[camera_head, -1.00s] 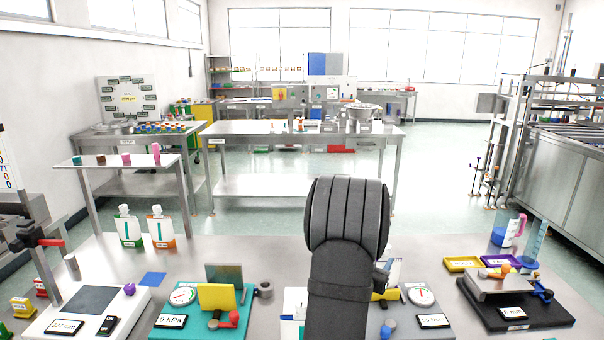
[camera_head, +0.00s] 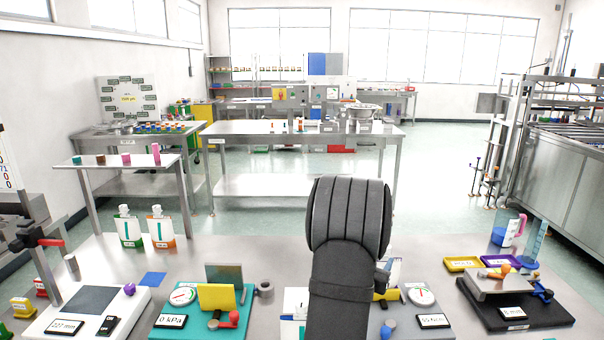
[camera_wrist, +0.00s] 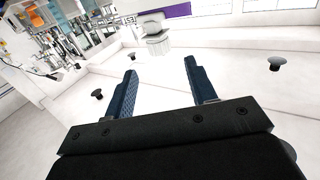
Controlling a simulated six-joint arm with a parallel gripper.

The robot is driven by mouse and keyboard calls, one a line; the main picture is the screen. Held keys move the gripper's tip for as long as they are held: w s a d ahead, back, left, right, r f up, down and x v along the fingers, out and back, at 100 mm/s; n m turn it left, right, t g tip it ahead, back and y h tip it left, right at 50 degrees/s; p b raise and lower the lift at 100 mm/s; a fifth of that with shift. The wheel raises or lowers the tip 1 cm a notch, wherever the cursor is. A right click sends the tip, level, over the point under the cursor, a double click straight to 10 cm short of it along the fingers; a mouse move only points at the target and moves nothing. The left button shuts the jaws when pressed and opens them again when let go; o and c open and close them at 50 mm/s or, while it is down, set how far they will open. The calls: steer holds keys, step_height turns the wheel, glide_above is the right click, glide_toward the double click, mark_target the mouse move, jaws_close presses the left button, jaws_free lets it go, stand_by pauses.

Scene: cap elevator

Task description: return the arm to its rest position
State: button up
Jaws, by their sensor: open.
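My gripper (camera_wrist: 160,90) shows in the wrist view with its two dark blue fingers spread apart. It is open, and nothing is between the fingers. In the head view my dark arm stands in the middle front of the bench and hides the gripper and part of the bench behind it. The wrist view looks over a pale surface with several dark round knobs, one of them a knob (camera_wrist: 275,63) at the right.
The grey bench (camera_head: 100,250) holds a teal pressure station (camera_head: 185,321) left of my arm and a black station (camera_head: 520,315) at the right. Two pouches (camera_head: 130,230) stand at its back left. A metal table (camera_head: 265,128) is behind.

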steer(key=v, duration=0.9)
steer(key=x, duration=1.4)
steer(key=shift+w+d+f, duration=0.2)
steer(key=shift+w+f, duration=0.1)
steer(key=shift+s+a, duration=0.1)
steer(key=v, duration=1.4)
steer(key=x, duration=0.6)
steer(key=shift+w+d+r, duration=0.25)
steer(key=shift+w+r, duration=0.05)
steer(key=shift+s+a, duration=0.1)
steer(key=shift+s, duration=0.05)
